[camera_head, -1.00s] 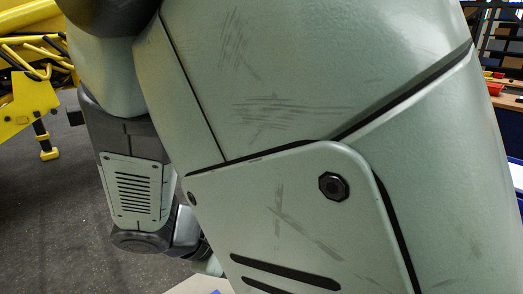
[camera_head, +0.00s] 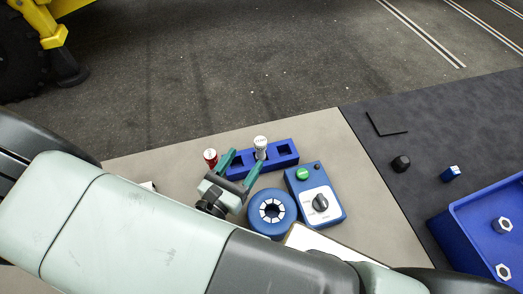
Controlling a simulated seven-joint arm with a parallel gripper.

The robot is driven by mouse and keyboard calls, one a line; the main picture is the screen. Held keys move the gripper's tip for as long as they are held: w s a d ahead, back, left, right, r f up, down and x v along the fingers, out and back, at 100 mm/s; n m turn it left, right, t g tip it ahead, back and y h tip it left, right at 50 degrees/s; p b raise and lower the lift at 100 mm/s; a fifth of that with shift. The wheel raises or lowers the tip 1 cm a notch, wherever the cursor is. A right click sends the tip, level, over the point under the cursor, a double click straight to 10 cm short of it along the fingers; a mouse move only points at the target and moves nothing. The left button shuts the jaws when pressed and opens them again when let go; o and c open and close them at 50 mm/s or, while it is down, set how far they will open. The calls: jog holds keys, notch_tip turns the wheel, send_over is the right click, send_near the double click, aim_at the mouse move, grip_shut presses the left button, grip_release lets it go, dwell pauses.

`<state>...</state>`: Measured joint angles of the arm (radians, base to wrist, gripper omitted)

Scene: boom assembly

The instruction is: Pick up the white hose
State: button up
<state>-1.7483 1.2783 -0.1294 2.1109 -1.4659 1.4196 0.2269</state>
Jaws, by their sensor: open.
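The white hose (camera_head: 260,145) appears to be the short, upright white piece with a marked top, standing in a blue rack (camera_head: 288,158). My gripper (camera_head: 247,157) is over the table with its two green fingers apart, pointing toward the rack. The fingertips are close to the white piece, one on its left and one at its lower front. I cannot tell whether they touch it or how high they are above it. Nothing is visibly held. The lower end of the white piece is hidden in the rack.
A red piece (camera_head: 210,157) stands left of the rack. A blue ring (camera_head: 271,230) and a blue control box (camera_head: 333,211) with a green button and black knob are close by. A blue tray (camera_head: 457,238) holds white nuts at right. My arm covers the table's front.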

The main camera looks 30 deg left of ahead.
aim_at(257, 147)
jog(key=shift+w+f, duration=0.35)
jog(key=shift+w, duration=0.9)
jog(key=shift+w+f, duration=0.35)
jog(key=shift+w, duration=0.9)
jog(key=shift+w+f, duration=0.35)
jog(key=shift+w, duration=0.9)
grip_shut()
